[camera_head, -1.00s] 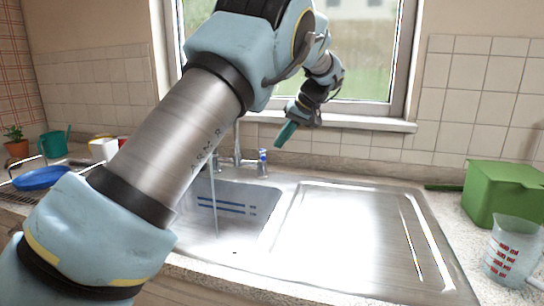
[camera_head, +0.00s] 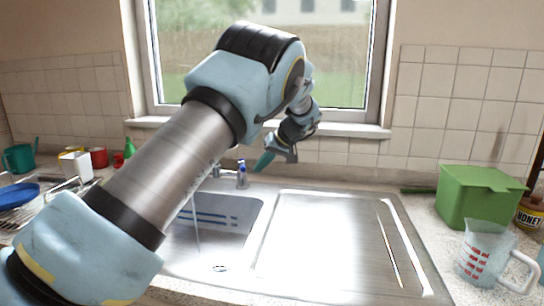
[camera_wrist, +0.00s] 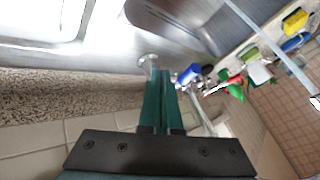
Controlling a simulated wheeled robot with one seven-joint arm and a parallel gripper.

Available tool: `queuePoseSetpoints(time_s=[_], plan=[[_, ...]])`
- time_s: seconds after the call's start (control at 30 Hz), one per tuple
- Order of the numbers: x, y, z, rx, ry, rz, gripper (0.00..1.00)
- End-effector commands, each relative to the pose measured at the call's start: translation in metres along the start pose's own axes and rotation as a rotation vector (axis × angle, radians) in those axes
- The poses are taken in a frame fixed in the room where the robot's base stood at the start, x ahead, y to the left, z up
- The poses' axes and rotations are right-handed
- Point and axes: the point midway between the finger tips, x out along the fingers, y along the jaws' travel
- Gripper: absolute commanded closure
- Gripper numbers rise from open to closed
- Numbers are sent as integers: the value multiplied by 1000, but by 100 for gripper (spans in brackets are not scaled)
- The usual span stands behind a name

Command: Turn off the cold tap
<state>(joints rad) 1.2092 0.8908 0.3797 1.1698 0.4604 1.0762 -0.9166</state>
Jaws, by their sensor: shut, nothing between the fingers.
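The cold tap (camera_head: 242,174) is a metal post with a blue-marked top behind the sink basin. Its blue part (camera_wrist: 188,74) shows just right of my fingertips in the wrist view. My gripper (camera_head: 261,163) has green fingers, shut and empty, beside and right of the tap in the head view. The fingers (camera_wrist: 160,74) point toward the tap area in the wrist view. I cannot tell whether they touch it. A thin water stream (camera_head: 196,225) falls into the basin (camera_head: 225,212). My arm partly hides the spout and the basin's left side.
The bare steel drainboard (camera_head: 320,240) lies right of the basin. A green box (camera_head: 478,197) and a measuring jug (camera_head: 482,255) stand on the right counter. A window sill (camera_head: 345,130) and tiled wall are behind the taps. Cups and a blue plate (camera_head: 15,194) are at left.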

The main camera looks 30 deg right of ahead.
Motion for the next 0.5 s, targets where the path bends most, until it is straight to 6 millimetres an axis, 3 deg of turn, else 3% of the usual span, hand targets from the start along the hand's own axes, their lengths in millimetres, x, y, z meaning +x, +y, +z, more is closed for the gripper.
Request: queuePoseSetpoints(time_s=[0.2,0.5], plan=[[5,-18,-2,0,0,1,100],[7,-19,-2,1,0,1,100]])
